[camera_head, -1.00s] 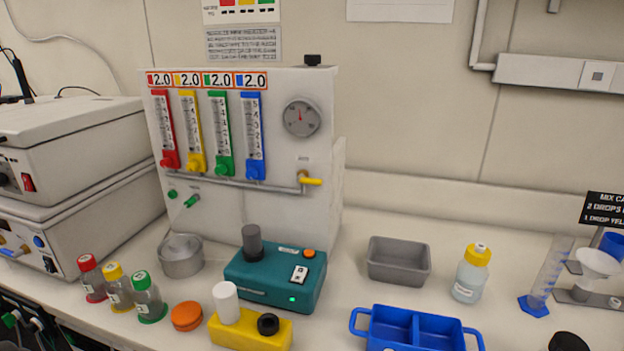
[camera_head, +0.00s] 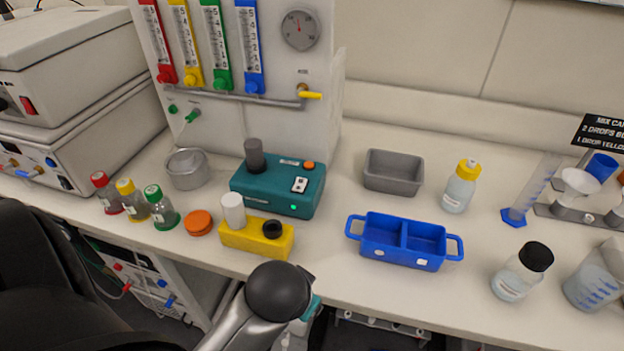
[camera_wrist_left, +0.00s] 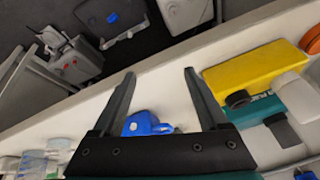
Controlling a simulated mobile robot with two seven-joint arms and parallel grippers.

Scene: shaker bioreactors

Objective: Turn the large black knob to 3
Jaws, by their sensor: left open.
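A black round knob (camera_head: 4,104) shows at the left edge of the head view, on the front of the upper white boxy device (camera_head: 75,95); it is partly cut off, and its scale and setting cannot be read. My left gripper (camera_wrist_left: 158,74) is open and empty in the left wrist view, its two fingers apart over the front part of the bench. In the head view my left arm is low in the middle, in front of the bench, and its fingers cannot be made out. It is well to the right of the knob. My right gripper is not in view.
A yellow block (camera_head: 240,238) with a white cylinder and a black ring, a teal device (camera_head: 270,205), several capped bottles, an orange lid (camera_head: 198,222), a blue two-part tray (camera_head: 385,254) and a grey tray (camera_head: 393,187) crowd the bench (camera_head: 340,285).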

